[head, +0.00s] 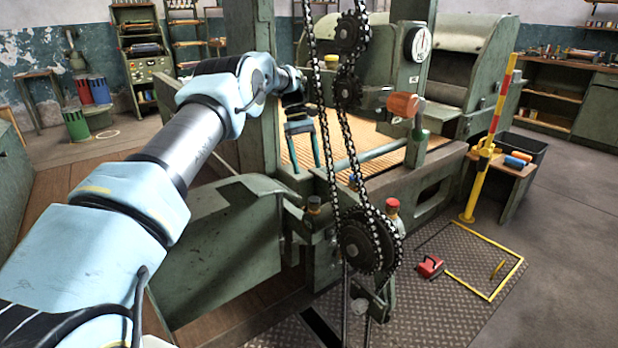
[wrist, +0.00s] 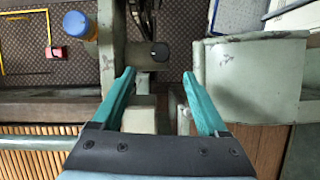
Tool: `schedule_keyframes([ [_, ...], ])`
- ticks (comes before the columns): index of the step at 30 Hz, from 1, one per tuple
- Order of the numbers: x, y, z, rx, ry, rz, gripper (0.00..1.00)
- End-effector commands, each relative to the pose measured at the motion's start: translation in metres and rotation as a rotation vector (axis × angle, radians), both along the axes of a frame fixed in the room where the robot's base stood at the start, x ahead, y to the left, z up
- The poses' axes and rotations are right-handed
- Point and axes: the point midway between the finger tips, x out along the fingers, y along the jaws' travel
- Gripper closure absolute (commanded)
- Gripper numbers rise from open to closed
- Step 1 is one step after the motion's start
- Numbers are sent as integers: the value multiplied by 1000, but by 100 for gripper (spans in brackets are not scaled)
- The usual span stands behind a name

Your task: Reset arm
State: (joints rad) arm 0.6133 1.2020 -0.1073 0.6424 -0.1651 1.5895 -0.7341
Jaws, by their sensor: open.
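My gripper (head: 305,168) hangs over the slatted wooden bed (head: 380,137) of the green machine, left of the black chain (head: 330,165). In the wrist view, my gripper (wrist: 158,76) has its two teal fingers spread wide with nothing between them. Green machine parts and a dark round knob (wrist: 159,51) show below and beyond the fingers. My arm reaches in from the lower left of the head view, and I cannot tell whether the fingers touch anything.
Chains run over sprockets (head: 362,243) just right of my gripper. A green post (head: 254,80) stands close behind my arm. A red box (head: 430,266) lies on the floor plate.

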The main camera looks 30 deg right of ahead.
Motion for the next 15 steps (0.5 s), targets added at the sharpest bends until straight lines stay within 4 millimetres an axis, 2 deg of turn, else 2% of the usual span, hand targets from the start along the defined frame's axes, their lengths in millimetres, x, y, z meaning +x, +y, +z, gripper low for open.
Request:
schedule_keyframes([
  [5, 3, 1, 7, 0, 0, 0, 24],
  [15, 3, 0, 7, 0, 0, 0, 24],
])
